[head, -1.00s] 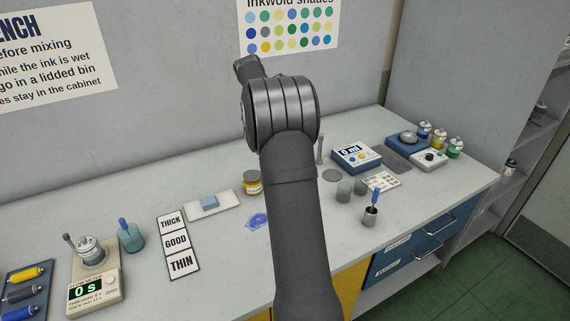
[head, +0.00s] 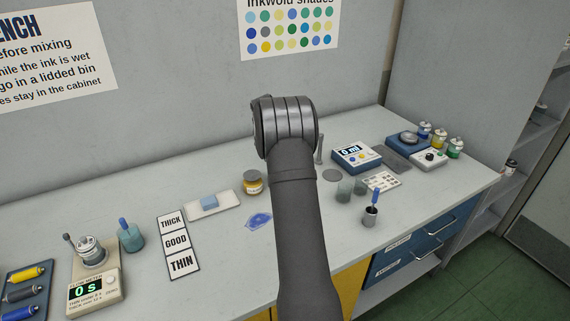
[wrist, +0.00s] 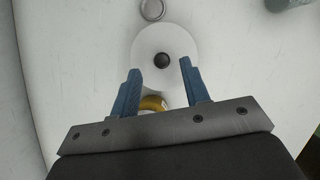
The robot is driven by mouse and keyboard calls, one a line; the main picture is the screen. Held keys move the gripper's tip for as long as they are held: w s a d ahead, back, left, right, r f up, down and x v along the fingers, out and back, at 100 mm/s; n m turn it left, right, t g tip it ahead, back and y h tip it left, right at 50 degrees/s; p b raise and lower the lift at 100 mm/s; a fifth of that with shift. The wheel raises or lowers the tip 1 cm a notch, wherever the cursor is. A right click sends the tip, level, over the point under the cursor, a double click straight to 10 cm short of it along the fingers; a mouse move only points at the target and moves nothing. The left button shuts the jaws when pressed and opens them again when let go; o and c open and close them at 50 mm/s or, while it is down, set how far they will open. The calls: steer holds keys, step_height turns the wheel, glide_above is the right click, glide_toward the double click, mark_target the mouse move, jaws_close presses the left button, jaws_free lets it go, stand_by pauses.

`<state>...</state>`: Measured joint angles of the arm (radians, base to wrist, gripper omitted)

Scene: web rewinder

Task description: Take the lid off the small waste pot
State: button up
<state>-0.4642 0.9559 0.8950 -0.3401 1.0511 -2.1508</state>
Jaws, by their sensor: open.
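A round white lid (wrist: 178,43) with a dark round knob (wrist: 162,61) shows in the wrist view, just beyond my fingertips and roughly centred between them. The pot beneath it is mostly hidden by the lid. My gripper (wrist: 159,66) is open and empty, with one blue finger on each side below the knob. The gap between the fingers and the lid in height cannot be told. In the head view, my arm hides the gripper and the lidded pot.
A yellow curved piece (wrist: 153,103) shows between my fingers; whether it belongs to the pot is unclear. A round metal item (wrist: 152,9) lies beyond the lid. In the head view, an amber jar (head: 252,184) stands left of my arm and grey cups (head: 344,190) stand right.

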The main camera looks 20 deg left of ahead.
steer(key=x, duration=0.3)
steer(key=shift+f, duration=0.25)
jaws_close()
steer(key=shift+r, duration=0.15)
